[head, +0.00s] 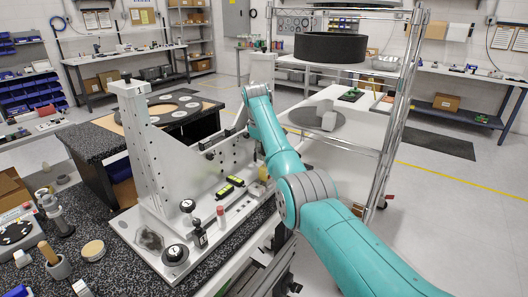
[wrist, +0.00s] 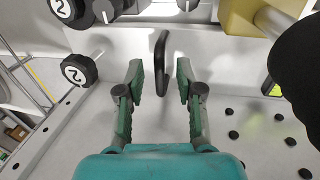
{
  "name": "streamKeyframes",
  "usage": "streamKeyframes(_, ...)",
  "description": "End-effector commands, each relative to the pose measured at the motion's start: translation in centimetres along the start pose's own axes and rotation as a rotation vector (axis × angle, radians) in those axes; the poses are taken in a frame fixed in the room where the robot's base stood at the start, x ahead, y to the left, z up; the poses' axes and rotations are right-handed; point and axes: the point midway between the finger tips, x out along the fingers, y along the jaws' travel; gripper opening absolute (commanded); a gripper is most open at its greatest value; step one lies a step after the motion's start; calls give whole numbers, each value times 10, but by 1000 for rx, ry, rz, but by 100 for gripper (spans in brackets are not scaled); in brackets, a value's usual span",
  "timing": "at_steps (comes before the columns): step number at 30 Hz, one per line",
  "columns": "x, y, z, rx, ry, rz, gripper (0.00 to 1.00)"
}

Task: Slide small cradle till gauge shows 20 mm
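My gripper (wrist: 160,70) is open in the wrist view, with one finger on each side of a slim black upright handle (wrist: 161,62). I see a gap between the handle and each finger. The handle stands by a pale plate, and I cannot tell whether it belongs to the small cradle. In the head view my teal arm reaches over the right side of the pale fixture (head: 133,140), and my gripper does not show clearly there. Two yellow-and-black items (head: 228,189) lie on the fixture's base. I cannot make out the gauge or a reading.
A yellow block (wrist: 245,14) and a large dark round part (wrist: 301,70) are at the right. A wire shelf rack (head: 398,110) stands close to my arm's right.

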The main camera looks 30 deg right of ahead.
Motion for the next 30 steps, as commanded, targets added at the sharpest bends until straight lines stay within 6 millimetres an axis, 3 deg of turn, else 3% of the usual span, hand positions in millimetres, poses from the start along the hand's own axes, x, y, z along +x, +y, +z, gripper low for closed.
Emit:
streamKeyframes(11,-9,1,0,1,-1,0,37)
streamKeyframes(24,-89,0,0,0,0,1,37)
streamKeyframes(30,-113,0,0,0,-1,0,37)
